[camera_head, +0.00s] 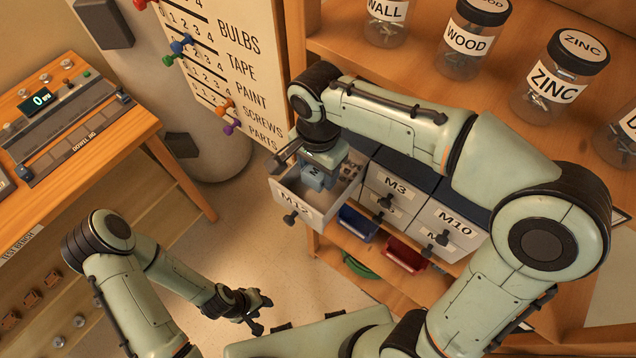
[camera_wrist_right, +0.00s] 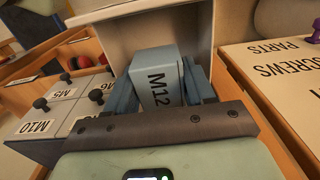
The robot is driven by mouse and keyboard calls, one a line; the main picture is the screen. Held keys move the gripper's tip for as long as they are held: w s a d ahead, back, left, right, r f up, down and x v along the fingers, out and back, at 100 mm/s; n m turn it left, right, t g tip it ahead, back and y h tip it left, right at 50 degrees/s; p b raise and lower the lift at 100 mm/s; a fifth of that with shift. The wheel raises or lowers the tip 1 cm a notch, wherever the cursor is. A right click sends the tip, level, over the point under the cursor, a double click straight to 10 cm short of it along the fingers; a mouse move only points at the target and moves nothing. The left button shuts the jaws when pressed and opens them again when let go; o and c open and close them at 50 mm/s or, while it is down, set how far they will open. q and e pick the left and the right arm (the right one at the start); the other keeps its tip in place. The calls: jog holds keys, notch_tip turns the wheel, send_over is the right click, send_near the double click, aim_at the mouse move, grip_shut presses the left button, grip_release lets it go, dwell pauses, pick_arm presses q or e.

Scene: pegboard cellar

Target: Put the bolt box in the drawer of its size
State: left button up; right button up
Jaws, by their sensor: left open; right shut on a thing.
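The bolt box (camera_wrist_right: 158,78) is blue-grey and marked M12 in the right wrist view. My right gripper (camera_head: 315,178) is shut on it, one finger on each side. In the head view gripper and box are at the open drawer (camera_head: 297,202), whose front label appears to read M12. The box is low, within the drawer's outline; whether it touches the drawer floor is hidden. The drawer's pale walls also show in the right wrist view (camera_wrist_right: 137,32). My left gripper (camera_head: 254,312) is open and empty, low over the floor, away from the cabinet.
Closed drawers marked M3 (camera_head: 396,186) and M10 (camera_head: 453,228) are right of the open one. A blue bin (camera_head: 357,224) and a red bin (camera_head: 405,255) sit below. Labelled jars (camera_head: 463,42) stand on the upper shelf. A bench (camera_head: 75,150) is at left.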

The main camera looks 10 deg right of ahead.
aim_at(318, 184)
pick_arm(q)
jog(key=shift+s+f+b, duration=0.3)
jog(key=shift+f, duration=0.1)
pick_arm(e)
jog(key=shift+w+f, duration=0.1)
jog(key=shift+f, duration=2.7)
pick_arm(q)
jog(key=shift+f, duration=0.1)
pick_arm(e)
jog(key=shift+f, duration=0.15)
jog(key=shift+f, duration=0.1)
jog(key=o, duration=1.2)
pick_arm(q)
jog(key=shift+s, duration=0.15)
pick_arm(e)
jog(key=shift+o, duration=0.2)
